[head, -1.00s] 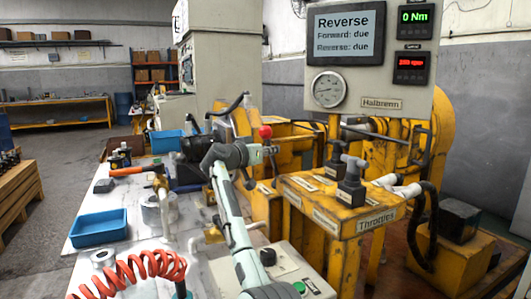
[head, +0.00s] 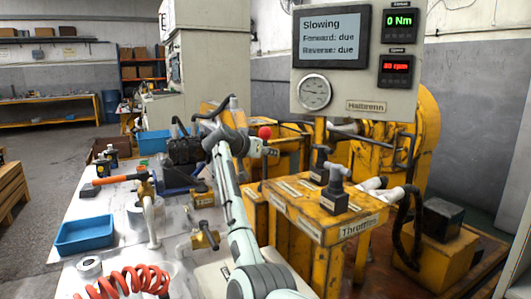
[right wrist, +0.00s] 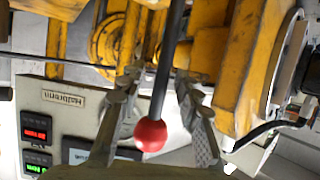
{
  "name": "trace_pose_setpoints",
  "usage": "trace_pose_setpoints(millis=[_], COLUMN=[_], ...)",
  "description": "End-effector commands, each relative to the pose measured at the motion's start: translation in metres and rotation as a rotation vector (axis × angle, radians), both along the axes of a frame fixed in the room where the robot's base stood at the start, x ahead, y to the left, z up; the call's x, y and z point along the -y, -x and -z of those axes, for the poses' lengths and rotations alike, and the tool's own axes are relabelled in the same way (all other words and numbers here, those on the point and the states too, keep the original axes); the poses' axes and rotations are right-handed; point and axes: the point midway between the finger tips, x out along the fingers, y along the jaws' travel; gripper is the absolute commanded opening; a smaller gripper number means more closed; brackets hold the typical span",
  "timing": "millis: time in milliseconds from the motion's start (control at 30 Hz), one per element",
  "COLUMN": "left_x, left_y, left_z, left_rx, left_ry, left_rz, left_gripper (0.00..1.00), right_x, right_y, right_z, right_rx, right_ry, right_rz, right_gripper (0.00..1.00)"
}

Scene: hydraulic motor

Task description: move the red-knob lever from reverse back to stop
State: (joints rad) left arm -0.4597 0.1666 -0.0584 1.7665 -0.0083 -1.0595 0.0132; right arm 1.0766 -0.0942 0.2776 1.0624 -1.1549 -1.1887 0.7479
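The red knob (head: 264,132) tops the lever beside the yellow rig, near the middle of the head view. In the right wrist view the knob (right wrist: 150,135) and its dark rod (right wrist: 168,65) lie between the two fingers of my right gripper (right wrist: 155,100). The fingers are apart, with gaps visible on both sides of the rod. In the head view my right gripper (head: 262,150) is at the lever, just below the knob. The display (head: 331,37) reads "Slowing", "Forward: due" and "Reverse: due". My left gripper is not in view.
The yellow Throttles box (head: 330,225) with two dark handles stands right of my arm. The gauge panel (head: 350,100) rises behind it.

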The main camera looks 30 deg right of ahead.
Motion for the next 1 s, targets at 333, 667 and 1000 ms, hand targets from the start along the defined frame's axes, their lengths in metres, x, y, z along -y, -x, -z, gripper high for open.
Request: trace_pose_setpoints(millis=[333, 667, 1000], left_x=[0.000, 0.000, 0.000], left_y=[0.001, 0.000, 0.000], left_z=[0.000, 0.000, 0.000], left_rx=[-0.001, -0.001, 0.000], left_ry=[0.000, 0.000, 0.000], left_rz=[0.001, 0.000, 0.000], left_gripper=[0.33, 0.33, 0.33], right_x=[-0.016, -0.071, -0.097], right_y=[0.007, 0.041, 0.057], right_z=[-0.007, -0.032, -0.043], right_rx=[0.002, 0.003, 0.000], right_ry=[0.001, -0.001, 0.000], right_rz=[-0.003, -0.002, 0.000], right_gripper=[0.33, 0.33, 0.33])
